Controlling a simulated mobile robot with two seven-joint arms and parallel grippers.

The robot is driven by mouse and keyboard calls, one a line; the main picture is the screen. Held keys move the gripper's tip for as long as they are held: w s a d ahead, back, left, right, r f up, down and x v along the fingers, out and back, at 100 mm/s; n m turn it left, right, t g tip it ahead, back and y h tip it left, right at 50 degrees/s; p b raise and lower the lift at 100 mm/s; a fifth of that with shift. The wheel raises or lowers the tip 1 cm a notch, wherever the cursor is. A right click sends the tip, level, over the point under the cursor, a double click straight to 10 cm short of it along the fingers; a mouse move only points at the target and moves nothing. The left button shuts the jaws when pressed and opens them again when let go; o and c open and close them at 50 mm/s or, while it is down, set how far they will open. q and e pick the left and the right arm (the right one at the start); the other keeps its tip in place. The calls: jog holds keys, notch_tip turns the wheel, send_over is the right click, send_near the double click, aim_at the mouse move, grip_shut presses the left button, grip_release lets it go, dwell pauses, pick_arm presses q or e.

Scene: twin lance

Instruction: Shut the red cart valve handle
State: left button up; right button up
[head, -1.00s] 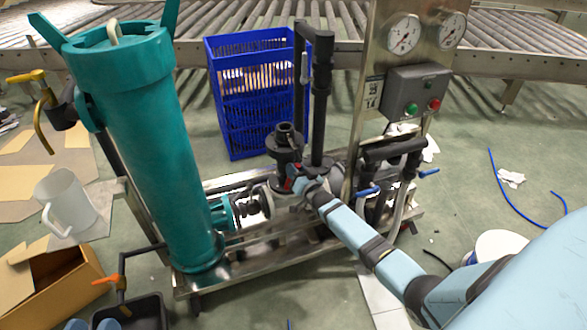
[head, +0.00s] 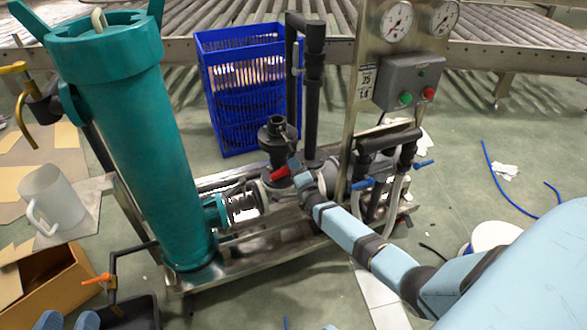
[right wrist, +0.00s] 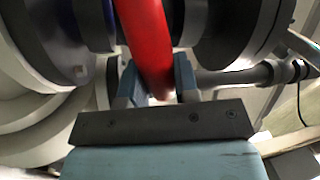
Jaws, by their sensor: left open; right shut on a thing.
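The red valve handle (head: 281,173) sits low on the cart, just below the black upright fitting (head: 276,135). It points left from the tip of my right gripper (head: 298,172). In the right wrist view the red handle (right wrist: 146,40) runs down between the two light-blue fingers of my right gripper (right wrist: 158,88), which is shut on it. The handle's pivot is hidden. My left gripper (head: 67,320) shows only as two separated light-blue fingertips at the bottom left edge. It is open, with nothing seen between them, far from the red handle.
A tall teal filter vessel (head: 135,140) stands on the cart at left. A blue crate (head: 242,90) stands behind the cart. A gauge panel (head: 412,82) rises at right, with blue-handled valves (head: 362,184) below. A pipe with an orange handle (head: 97,280) is near my left gripper.

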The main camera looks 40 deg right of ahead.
pick_arm(q)
jog(key=shift+w+a+r+m+t+b, duration=0.2)
jog(key=shift+w+m+t+b, duration=0.1)
jog(key=shift+m+b, duration=0.2)
pick_arm(e)
jog(key=shift+f+m+h, duration=0.2)
jog(key=shift+f+m, duration=0.05)
jog(key=shift+m, duration=0.55)
jog(key=shift+f+m+h, duration=0.2)
jog(key=shift+m, duration=0.9)
jog(key=o, duration=0.9)
jog(key=shift+s, duration=0.25)
pick_arm(q)
jog(key=n+p, duration=0.1)
jog(key=s+d+n+g+p, duration=0.1)
jog(key=p, duration=0.1)
jog(key=s+f+n+p, duration=0.1)
jog(key=p, duration=0.1)
jog(key=shift+s+d+g+y, duration=0.15)
jog(key=shift+d+g+y, duration=0.1)
jog(key=shift+g+y, duration=0.05)
pick_arm(e)
jog(key=v, duration=1.3)
jog(key=shift+s+a, duration=0.15)
